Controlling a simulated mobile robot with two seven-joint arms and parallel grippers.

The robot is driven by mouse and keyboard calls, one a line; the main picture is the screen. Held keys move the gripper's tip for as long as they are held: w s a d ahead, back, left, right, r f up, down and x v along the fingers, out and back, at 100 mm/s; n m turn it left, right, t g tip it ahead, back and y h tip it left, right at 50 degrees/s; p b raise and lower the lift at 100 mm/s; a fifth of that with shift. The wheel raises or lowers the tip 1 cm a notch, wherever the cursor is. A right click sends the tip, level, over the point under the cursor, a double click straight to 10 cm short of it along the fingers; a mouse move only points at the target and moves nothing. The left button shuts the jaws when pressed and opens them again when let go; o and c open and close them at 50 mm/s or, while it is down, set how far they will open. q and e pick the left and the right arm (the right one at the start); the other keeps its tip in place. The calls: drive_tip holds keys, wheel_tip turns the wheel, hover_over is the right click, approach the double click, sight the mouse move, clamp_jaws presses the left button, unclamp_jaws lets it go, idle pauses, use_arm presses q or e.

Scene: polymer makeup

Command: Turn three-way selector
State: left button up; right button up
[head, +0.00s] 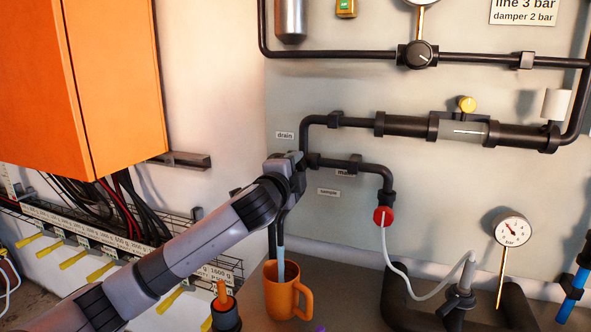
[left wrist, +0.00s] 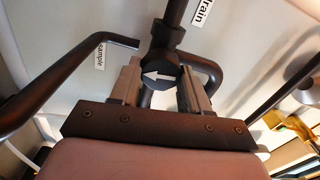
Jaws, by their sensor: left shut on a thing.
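The three-way selector (left wrist: 160,76) is a round dark knob with a white arrow, seen in the left wrist view. In the head view my left gripper (head: 297,172) is at the pipe junction and hides the selector. My right gripper is not in view.
An orange mug (head: 284,292) stands below the junction, with a pale blue column (head: 281,262) running down into it. Dark pipes (head: 345,163) run right to a red fitting (head: 383,216). An orange cabinet (head: 120,80) hangs at the upper left. A gauge (head: 511,230) is at the right.

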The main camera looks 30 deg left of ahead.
use_arm(q)
drive_tip(key=o, duration=1)
drive_tip(key=b+v, duration=0.1)
drive_tip(key=v, duration=0.4)
drive_tip(key=shift+s+f, duration=0.15)
drive_tip(key=shift+s, duration=0.05)
drive_tip(key=shift+b+v, duration=0.35)
drive_tip(key=shift+v, duration=0.55)
